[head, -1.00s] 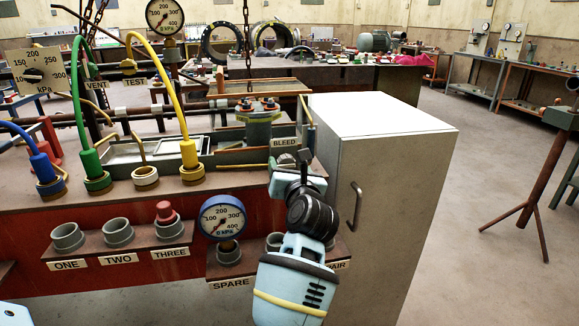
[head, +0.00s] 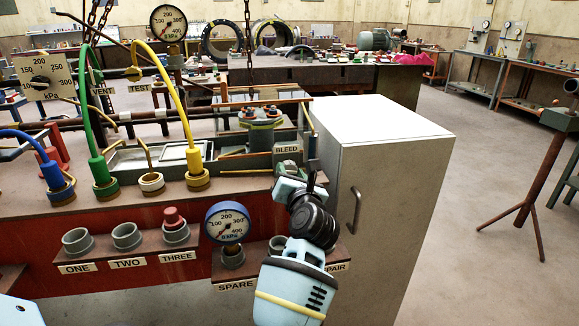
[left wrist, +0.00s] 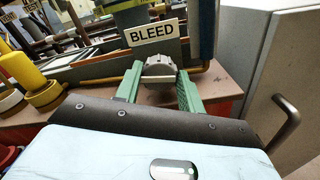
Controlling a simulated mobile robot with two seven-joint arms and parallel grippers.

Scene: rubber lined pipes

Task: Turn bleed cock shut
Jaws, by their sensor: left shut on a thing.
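The bleed cock (left wrist: 159,69) is a small grey ribbed knob with a pale flat bar across it, below the white BLEED label (left wrist: 152,33). It sits at the front edge of the bench, and the label also shows in the head view (head: 286,149). My left gripper (left wrist: 159,84) has its green fingers on either side of the knob and is shut on it. In the head view the left gripper (head: 288,168) reaches up to the bench edge and mostly hides the cock. My right gripper is not in view.
A white cabinet (head: 385,135) with a grey handle (head: 355,208) stands close to the right of my left arm. A blue-rimmed gauge (head: 228,222) is just left of the arm. Yellow (head: 185,110) and green (head: 83,100) hoses stand farther left. Open floor lies right.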

